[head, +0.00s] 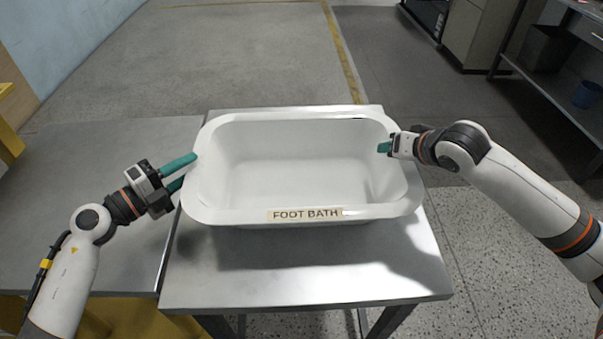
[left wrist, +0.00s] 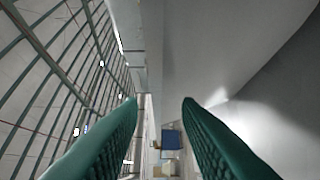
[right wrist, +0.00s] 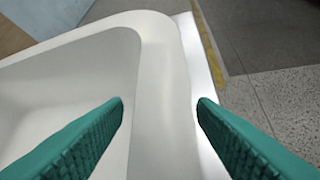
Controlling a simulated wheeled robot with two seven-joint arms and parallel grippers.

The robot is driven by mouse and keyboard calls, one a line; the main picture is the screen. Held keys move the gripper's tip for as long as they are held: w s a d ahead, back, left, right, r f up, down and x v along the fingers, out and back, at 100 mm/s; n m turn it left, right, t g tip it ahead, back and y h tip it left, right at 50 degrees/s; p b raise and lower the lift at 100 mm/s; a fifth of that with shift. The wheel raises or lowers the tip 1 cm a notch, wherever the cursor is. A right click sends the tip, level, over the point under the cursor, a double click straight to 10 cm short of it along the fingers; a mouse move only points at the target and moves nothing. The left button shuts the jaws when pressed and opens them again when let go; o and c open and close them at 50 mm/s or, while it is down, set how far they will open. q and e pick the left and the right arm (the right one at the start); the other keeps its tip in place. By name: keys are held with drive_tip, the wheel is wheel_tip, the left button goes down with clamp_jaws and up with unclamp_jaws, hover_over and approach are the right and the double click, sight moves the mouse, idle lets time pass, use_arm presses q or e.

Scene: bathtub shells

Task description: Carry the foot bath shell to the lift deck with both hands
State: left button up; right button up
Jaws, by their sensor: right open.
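The white foot bath shell (head: 300,160), with a FOOT BATH label on its front wall, stands upright on a grey metal table (head: 300,285). My left gripper (head: 189,170) is at the shell's left rim, its two teal fingers spread, one above and one lower. In the left wrist view the fingers are apart, and contact with the rim cannot be made out. My right gripper (right wrist: 161,101) is open at the right rim, one finger inside the shell and one outside. In the head view only its inner finger shows. A grey flat deck (head: 90,190) with yellow parts below lies left of the table.
A yellow frame (head: 9,125) stands at the far left edge. A shelf unit (head: 560,80) with a dark bin and a blue bin stands at the right. The floor beyond the table is open, with a yellow line (head: 343,55).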

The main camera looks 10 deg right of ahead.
use_arm(q)
drive_tip(key=shift+w+d, duration=0.2)
drive_tip(key=shift+d, duration=0.05)
use_arm(e)
drive_tip(key=shift+w+f, duration=0.25)
use_arm(q)
drive_tip(key=shift+c, duration=0.3)
use_arm(e)
drive_tip(key=shift+c, duration=0.3)
use_arm(q)
clamp_jaws()
use_arm(e)
drive_tip(key=c, duration=0.6)
clamp_jaws()
drive_tip(key=shift+r, duration=0.15)
